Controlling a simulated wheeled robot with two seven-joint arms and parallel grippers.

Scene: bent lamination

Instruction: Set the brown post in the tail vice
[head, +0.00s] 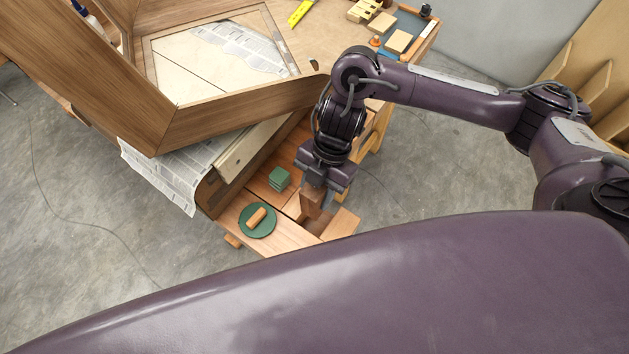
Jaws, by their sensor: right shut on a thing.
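My right gripper (316,188) points down over the right end of the wooden bench. It is shut on the brown post (312,203), whose lower part shows below the fingers. The post looks roughly upright beside the gap at the bench's end, where the tail vice (341,224) shows as a pale wooden block. I cannot tell whether the post stands inside the gap or just above it. My left gripper is not in view.
A large wooden frame (215,118) leans close behind. Newspaper (163,176) hangs at the left. A back table holds a yellow rule (300,13).

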